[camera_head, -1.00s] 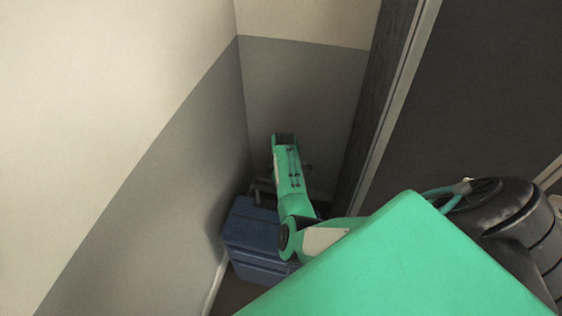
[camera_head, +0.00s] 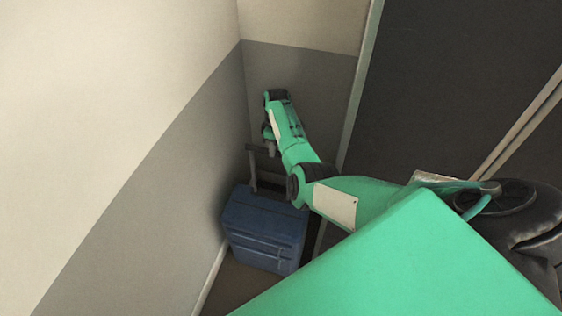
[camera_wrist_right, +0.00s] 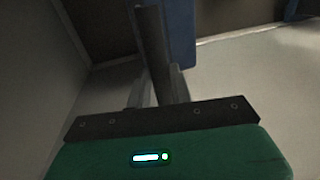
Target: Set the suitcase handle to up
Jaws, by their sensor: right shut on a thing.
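The blue suitcase (camera_head: 262,232) stands upright on the floor in the corner by the left wall. Its grey handle (camera_head: 252,168) is pulled out well above the suitcase top. My right gripper (camera_head: 271,147) is at the top of the handle, partly hidden by my green arm, and is shut on it. In the right wrist view, a dark handle bar (camera_wrist_right: 154,50) runs from my right gripper (camera_wrist_right: 150,98) towards the blue suitcase (camera_wrist_right: 183,35). The handle's grip is mostly hidden there. My left gripper is not in view.
The grey and cream wall (camera_head: 150,170) is close on the left and meets the back wall (camera_head: 300,80) in a corner. A dark panel (camera_head: 450,90) with a pale edge stands to the right. Little floor shows around the suitcase.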

